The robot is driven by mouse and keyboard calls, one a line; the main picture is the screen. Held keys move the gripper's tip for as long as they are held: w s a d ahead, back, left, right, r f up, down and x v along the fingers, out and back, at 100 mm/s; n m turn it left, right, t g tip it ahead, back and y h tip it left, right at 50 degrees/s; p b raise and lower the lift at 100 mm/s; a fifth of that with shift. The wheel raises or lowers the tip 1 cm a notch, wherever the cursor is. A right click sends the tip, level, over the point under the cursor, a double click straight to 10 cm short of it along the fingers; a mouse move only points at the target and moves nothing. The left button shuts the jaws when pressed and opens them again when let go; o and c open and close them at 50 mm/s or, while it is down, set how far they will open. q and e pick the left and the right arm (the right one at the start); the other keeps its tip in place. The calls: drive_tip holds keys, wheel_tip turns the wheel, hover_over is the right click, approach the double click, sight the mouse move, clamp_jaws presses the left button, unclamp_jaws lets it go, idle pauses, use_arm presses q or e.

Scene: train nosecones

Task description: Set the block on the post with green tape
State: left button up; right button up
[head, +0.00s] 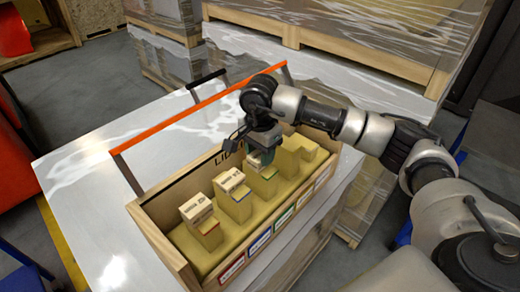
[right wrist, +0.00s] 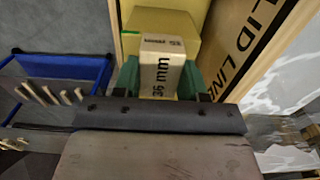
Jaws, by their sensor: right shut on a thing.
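A pale wooden block (right wrist: 163,68) marked "36 mm" sits between the green fingers of my right gripper (right wrist: 165,80) in the right wrist view. In the head view, this gripper (head: 262,156) is over the third post (head: 264,188) from the near left, which has a green mark near its top. The block (head: 254,165) shows at that post's top, partly hidden by the gripper. I cannot tell whether it rests fully on the post. The two nearer posts carry blocks, one with red tape (head: 209,228) and one with blue tape (head: 240,197). My left gripper is not in view.
The posts stand in a wooden crate (head: 155,232) with coloured labels along its front. Farther posts (head: 289,162) beside my gripper carry no blocks. An orange bar (head: 190,110) runs behind the crate. A blue tray (right wrist: 85,68) with several sticks shows in the right wrist view.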

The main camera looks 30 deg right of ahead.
drive_tip(key=shift+f, duration=0.35)
drive_tip(key=o, duration=0.9)
drive_tip(key=shift+r, duration=0.25)
wheel_tip(320, 180, up, 12)
drive_tip(key=b, duration=0.3)
drive_tip(key=shift+f, duration=0.15)
